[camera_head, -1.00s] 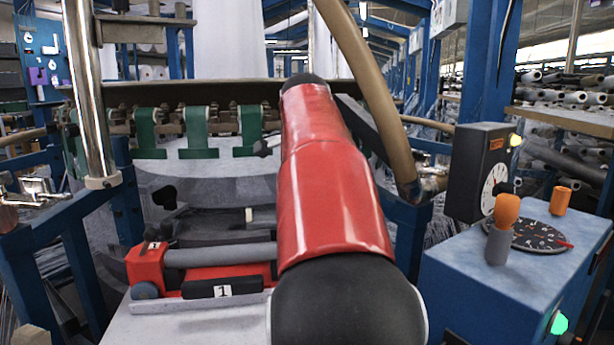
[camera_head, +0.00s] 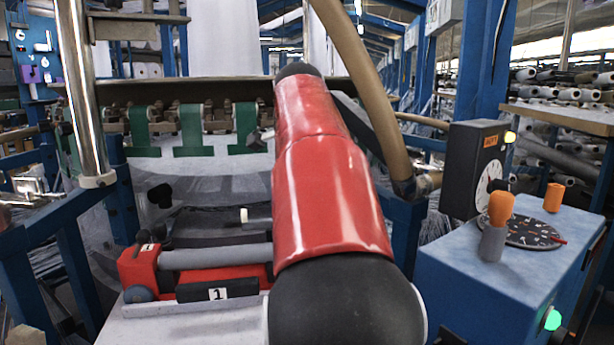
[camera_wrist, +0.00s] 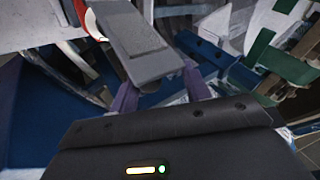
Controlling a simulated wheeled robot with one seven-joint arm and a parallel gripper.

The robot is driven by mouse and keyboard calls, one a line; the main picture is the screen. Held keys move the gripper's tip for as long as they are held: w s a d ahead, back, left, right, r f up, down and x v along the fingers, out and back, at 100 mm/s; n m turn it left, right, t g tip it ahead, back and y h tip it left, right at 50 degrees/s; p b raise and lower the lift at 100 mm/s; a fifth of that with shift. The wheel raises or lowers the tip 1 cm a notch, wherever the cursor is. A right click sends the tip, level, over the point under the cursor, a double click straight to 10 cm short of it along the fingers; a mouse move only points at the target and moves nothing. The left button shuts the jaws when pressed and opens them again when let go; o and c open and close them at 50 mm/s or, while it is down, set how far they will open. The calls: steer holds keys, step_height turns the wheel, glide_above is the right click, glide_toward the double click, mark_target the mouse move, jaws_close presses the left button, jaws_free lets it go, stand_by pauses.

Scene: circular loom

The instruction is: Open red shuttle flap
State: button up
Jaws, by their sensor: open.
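The red shuttle (camera_head: 139,266) lies on a pale ledge in the lower left of the head view. It carries a grey roller (camera_head: 215,256) and a black part with a white "1" label (camera_head: 190,293). I cannot tell which part is its flap. My red arm covers the shuttle's right end and stretches away over the loom. My gripper (camera_wrist: 160,80) shows in the wrist view with two purple fingers apart. A grey flat block (camera_wrist: 132,42) overlaps the fingers there; I cannot tell if they touch it. The gripper is hidden in the head view.
A blue control box (camera_head: 520,262) with orange-topped knobs and a dial stands at right. A tan hose (camera_head: 365,85) rises beside my arm. A chrome post (camera_head: 85,100) stands at left. Green brackets (camera_head: 192,130) line the loom behind the shuttle.

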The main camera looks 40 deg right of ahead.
steer(key=v, duration=0.6)
steer(key=shift+s+r, duration=0.1)
stand_by(0.4)
